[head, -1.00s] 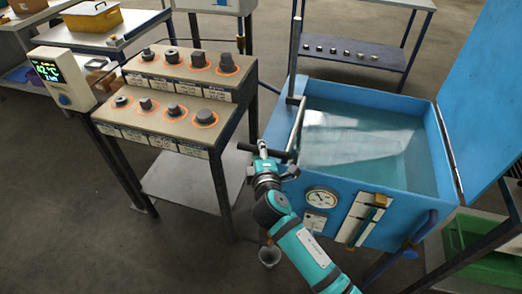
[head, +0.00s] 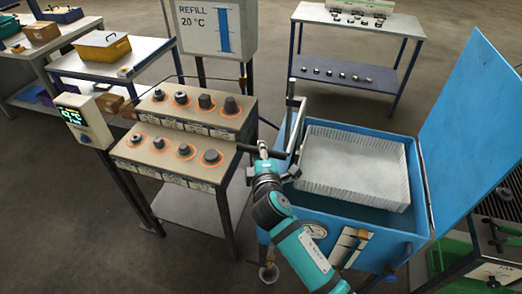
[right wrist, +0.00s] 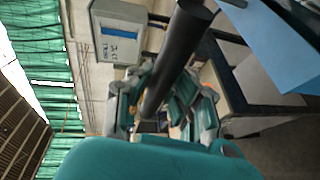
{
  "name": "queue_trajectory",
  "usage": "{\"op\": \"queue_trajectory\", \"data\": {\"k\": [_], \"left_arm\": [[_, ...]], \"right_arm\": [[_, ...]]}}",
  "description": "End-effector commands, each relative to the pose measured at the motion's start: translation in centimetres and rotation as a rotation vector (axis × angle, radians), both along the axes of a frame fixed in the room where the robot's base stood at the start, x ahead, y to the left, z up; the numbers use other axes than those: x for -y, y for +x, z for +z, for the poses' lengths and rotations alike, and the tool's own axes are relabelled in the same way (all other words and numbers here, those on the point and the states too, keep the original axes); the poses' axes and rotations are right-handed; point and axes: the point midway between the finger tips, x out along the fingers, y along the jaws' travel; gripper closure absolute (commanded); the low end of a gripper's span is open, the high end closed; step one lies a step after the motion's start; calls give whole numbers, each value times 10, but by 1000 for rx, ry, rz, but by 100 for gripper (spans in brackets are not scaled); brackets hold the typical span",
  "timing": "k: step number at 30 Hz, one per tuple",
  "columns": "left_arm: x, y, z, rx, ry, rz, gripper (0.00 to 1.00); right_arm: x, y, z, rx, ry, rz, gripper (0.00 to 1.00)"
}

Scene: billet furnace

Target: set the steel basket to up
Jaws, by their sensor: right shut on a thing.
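The steel basket (head: 352,168) is a pale wire tray raised above the blue tank (head: 340,219), its floor clear of the water. A bent steel lift arm (head: 291,122) stands at the tank's left side, with a dark round handle (head: 238,147) sticking out leftward. My right gripper (head: 262,156) is shut on that handle. In the right wrist view the dark handle bar (right wrist: 176,60) runs between the gripper's fingers (right wrist: 160,103). My left gripper is not in view.
The tank's blue lid (head: 472,120) stands open at right. A bench with several dark parts in orange rings (head: 185,128) is close at left. A "REFILL 20 °C" panel (head: 213,30) and a shelf table (head: 355,35) stand behind. A green crate (head: 450,252) is at right.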

Motion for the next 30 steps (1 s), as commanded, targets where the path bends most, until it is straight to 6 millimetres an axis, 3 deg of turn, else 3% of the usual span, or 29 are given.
{"op": "queue_trajectory", "data": {"k": [1, 10, 11, 14, 30], "left_arm": [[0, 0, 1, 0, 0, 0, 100], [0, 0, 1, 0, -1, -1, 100], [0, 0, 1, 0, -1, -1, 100], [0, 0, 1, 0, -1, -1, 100], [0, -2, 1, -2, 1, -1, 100]], "right_arm": [[0, 1, 8, 13, 5, 0, 100], [0, 2, 10, 19, 6, 1, 100], [0, 2, 10, 19, 6, 1, 81], [0, 2, 10, 19, 6, 1, 70], [0, -1, 5, 9, 2, 1, 70]]}}
